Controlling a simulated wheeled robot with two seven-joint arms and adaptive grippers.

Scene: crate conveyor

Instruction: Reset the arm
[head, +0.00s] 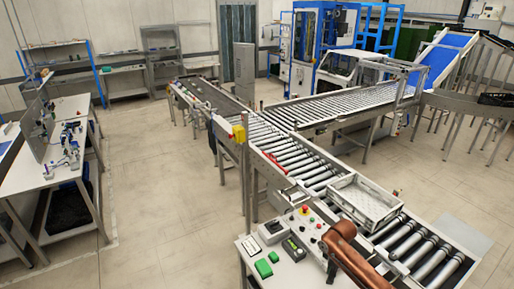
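My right arm (368,262), copper-brown, comes in at the bottom edge and bends over the control table. Its gripper (331,268) is small and dark, points down beside the table's right part, and is too small to tell open from shut. I see nothing clearly held in it. My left arm and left gripper are out of view. A light grey crate (350,211) sits on the near roller conveyor (408,240), beyond my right arm and apart from it.
The control table (257,257) carries a red emergency button (305,209), green blocks (263,268) and small boxes. Roller conveyors run away to a blue-framed machine (325,40). A workbench (62,165) stands at left. The floor between is clear.

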